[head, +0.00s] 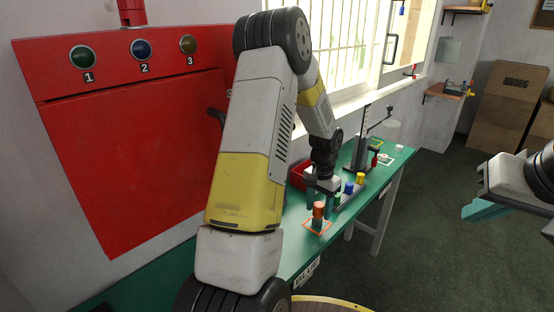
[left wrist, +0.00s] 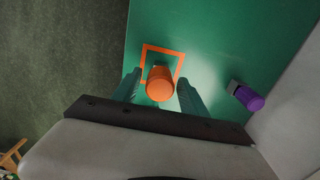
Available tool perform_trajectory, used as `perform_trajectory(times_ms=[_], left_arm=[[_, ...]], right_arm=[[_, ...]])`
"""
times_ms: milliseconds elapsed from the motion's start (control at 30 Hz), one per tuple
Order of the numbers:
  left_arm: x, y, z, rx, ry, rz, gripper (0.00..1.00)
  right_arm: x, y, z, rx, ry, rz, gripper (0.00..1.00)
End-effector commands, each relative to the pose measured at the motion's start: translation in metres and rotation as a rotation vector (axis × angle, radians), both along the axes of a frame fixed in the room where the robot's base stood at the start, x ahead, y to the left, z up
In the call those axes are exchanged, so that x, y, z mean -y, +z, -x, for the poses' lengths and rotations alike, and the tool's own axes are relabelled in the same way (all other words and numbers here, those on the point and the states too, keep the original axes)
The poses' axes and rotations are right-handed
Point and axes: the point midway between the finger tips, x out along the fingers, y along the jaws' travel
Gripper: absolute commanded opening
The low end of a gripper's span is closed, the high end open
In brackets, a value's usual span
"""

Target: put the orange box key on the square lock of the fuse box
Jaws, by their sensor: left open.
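The orange box key (head: 319,209) stands on the green table inside an orange square outline (head: 309,229). In the left wrist view the key (left wrist: 160,85) has a round orange top and lies between the two teal fingers. My left gripper (head: 322,200) is open around it, with a gap visible beside the key. My right gripper (head: 486,208) is at the far right, away from the table; its finger opening is not clear. A red cabinet (head: 130,140) with numbered round lights stands at left. I cannot make out a square lock, and my left arm hides part of that side.
Blue (head: 348,188) and yellow (head: 360,178) pieces stand behind the key. A purple piece (left wrist: 248,98) lies right of it in the left wrist view. A red bin (head: 298,174) and a dark lever press (head: 361,150) are further back.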

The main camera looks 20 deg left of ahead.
Motion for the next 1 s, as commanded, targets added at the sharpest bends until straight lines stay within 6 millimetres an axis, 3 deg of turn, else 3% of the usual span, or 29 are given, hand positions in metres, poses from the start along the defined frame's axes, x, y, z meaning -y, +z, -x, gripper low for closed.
perform_trajectory(times_ms=[67,333,567,1000], left_arm=[[0.000,0.000,0.000,0.000,0.000,0.000,0.51],[0.000,0.000,0.000,0.000,0.000,0.000,0.00],[0.000,0.002,0.000,0.001,0.000,0.000,0.00],[0.000,0.028,-0.001,0.003,0.001,0.001,0.00]], right_arm=[[0.000,0.000,0.000,0.000,0.000,0.000,0.00],[0.000,0.000,0.000,0.000,0.000,0.000,0.00],[0.000,0.000,0.000,0.000,0.000,0.000,0.00],[0.000,0.000,0.000,0.000,0.000,0.000,0.00]])
